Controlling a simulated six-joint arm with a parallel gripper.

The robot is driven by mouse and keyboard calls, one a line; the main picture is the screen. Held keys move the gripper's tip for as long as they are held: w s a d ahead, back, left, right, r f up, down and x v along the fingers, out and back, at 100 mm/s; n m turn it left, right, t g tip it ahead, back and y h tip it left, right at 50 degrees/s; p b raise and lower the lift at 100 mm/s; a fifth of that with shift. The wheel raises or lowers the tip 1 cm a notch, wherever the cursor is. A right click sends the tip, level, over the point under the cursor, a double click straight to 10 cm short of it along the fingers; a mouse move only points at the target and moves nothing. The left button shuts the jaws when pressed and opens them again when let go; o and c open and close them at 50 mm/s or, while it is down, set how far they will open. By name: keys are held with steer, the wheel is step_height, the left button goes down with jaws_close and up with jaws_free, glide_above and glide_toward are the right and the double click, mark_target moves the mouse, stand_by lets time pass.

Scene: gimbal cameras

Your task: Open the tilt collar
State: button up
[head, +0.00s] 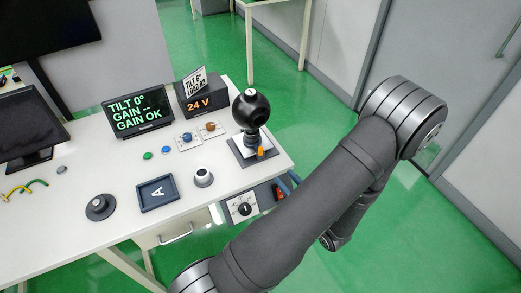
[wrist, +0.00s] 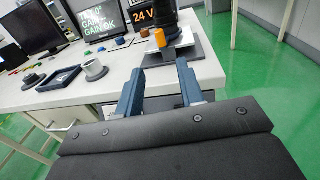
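The gimbal camera, a black ball (head: 251,108) on a black neck, stands upright on a dark base plate (head: 236,148) with a white top at the table's right corner. An orange part (head: 261,152) stands at the near side of its foot. The wrist view shows the orange part (wrist: 160,38) beside the black column (wrist: 166,18), whose top is cut off. Which part is the tilt collar I cannot tell for certain. My gripper (wrist: 158,68) is open and empty, its two blue fingers apart, short of the base and near the table's front edge. My arm mostly hides it in the head view.
A screen (head: 138,110) reads "TILT 0°, GAIN --, GAIN OK". A box (head: 201,97) reads "24 V". Blue (head: 186,138) and brown (head: 211,127) knobs, a white-topped dial (head: 203,177) and tray A (head: 157,193) are left of the gimbal.

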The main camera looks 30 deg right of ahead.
mark_target(262, 152)
steer(key=w, duration=0.5)
steer(key=w+a, duration=0.1)
steer(key=w, duration=0.8)
steer(key=shift+w+a, duration=0.3)
steer(key=shift+w, duration=0.1)
jaws_close()
